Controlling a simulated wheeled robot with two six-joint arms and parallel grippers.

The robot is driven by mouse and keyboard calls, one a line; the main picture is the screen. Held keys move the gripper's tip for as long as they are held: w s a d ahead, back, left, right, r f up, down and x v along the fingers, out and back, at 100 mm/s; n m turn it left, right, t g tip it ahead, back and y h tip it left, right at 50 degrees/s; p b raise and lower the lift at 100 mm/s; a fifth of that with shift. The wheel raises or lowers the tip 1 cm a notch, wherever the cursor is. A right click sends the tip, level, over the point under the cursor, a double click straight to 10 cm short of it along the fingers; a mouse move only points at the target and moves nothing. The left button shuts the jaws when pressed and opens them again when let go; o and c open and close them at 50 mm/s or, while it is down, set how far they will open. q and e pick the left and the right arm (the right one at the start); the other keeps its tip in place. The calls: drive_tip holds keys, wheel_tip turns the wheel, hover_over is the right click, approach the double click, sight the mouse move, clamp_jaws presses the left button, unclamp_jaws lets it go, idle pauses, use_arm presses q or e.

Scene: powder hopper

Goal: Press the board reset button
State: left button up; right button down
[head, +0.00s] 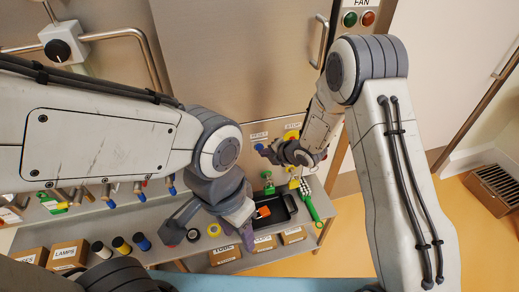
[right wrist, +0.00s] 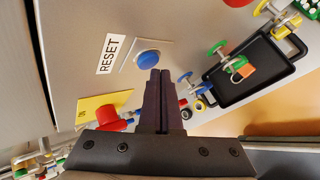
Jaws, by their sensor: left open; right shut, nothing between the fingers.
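The blue reset button (right wrist: 148,57) sits on a pale square plate beside a RESET label (right wrist: 110,54) on the grey panel. It also shows in the head view as a small blue dot (head: 259,147). My right gripper (right wrist: 164,73) is shut and empty. Its fingertips are at the lower right edge of the button in the right wrist view; I cannot tell whether they touch it. In the head view the right gripper (head: 270,154) is by the panel, close to the button. My left gripper (head: 212,236) is open and empty, low over the shelf.
A red button (right wrist: 112,120) on a yellow plate is close to the reset button. A black tray (right wrist: 285,73) holds an orange item. Boxes, including one labelled LAMPS (head: 67,255), and several coloured tools line the shelves.

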drive_tip(key=shift+s+d, duration=0.1)
drive_tip(key=shift+s, duration=0.15)
drive_tip(key=s, duration=0.1)
drive_tip(key=s+d+b, duration=0.1)
drive_tip(key=s, duration=0.1)
drive_tip(key=s+b, duration=0.1)
drive_tip(key=shift+s+d, duration=0.3)
drive_tip(key=shift+s, duration=0.1)
drive_tip(key=shift+r, duration=0.1)
idle(0.7)
